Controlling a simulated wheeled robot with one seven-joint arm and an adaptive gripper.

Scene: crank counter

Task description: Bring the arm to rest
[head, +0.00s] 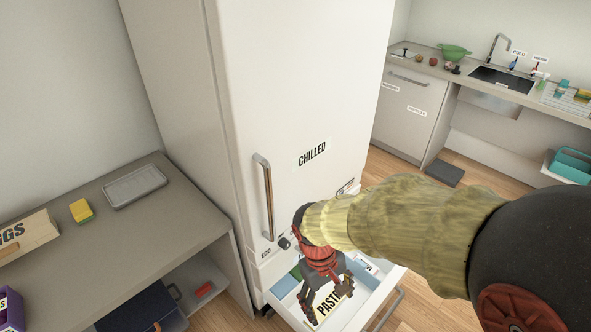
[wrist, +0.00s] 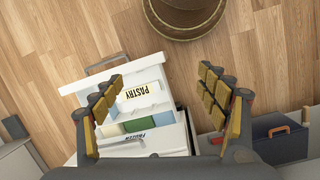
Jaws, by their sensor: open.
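My arm, in a ribbed yellow-green sleeve, reaches in from the right in the head view. My gripper (head: 327,297) hangs fingers down over an open drawer at the foot of the white fridge (head: 305,95). In the wrist view my gripper (wrist: 160,110) has its two padded fingers wide apart with nothing held between them. The open drawer (head: 381,300) holds a pack marked PASTRY (wrist: 139,93) and blue and green packs. In the wrist view the drawer (wrist: 117,69) lies below the fingers; the gap in height is hard to judge.
A grey counter (head: 130,225) at left bears a tray (head: 135,186), a yellow sponge (head: 81,210) and an egg box (head: 28,236). The sink counter (head: 430,62) stands at the back right. Bare wooden floor (wrist: 60,40) lies in front of the drawer.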

